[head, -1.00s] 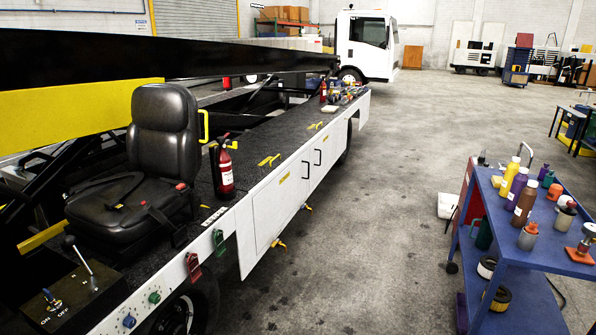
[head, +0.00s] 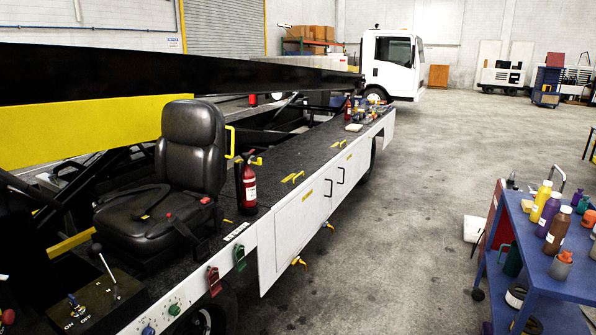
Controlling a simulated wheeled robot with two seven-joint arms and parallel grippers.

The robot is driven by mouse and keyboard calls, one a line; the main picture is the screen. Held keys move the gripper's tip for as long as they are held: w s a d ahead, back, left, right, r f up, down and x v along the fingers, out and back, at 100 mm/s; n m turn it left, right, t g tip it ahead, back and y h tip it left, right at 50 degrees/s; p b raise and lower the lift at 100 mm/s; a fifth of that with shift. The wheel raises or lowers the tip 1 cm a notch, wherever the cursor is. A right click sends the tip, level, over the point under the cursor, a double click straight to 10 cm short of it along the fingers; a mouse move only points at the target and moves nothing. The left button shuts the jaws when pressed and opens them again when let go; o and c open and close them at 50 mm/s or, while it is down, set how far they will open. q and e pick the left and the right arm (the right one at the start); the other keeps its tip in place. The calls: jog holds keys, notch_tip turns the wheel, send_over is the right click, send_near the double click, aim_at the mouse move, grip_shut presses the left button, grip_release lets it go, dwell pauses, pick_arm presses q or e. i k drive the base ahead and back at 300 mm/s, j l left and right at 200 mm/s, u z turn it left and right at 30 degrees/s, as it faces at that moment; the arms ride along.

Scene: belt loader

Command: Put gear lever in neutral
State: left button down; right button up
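The gear lever (head: 108,276) is a thin metal rod with a dark round knob, at the lower left of the head view. It rises from a dark control box (head: 95,306) in front of the black seat and leans toward the left. A blue-tipped switch (head: 74,302) marked ON and OFF stands on the same box, left of the lever. Neither of my grippers shows in the head view. I cannot tell the lever's gear position from its lean.
The black seat (head: 150,215) stands behind the box, with a red fire extinguisher (head: 247,185) beside it. Coloured knobs (head: 174,309) line the white side panel. A blue cart (head: 540,255) with bottles stands at right. The grey floor between is clear.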

aim_at(96, 248)
jog(key=u, duration=1.35)
jog(key=j+u, duration=0.3)
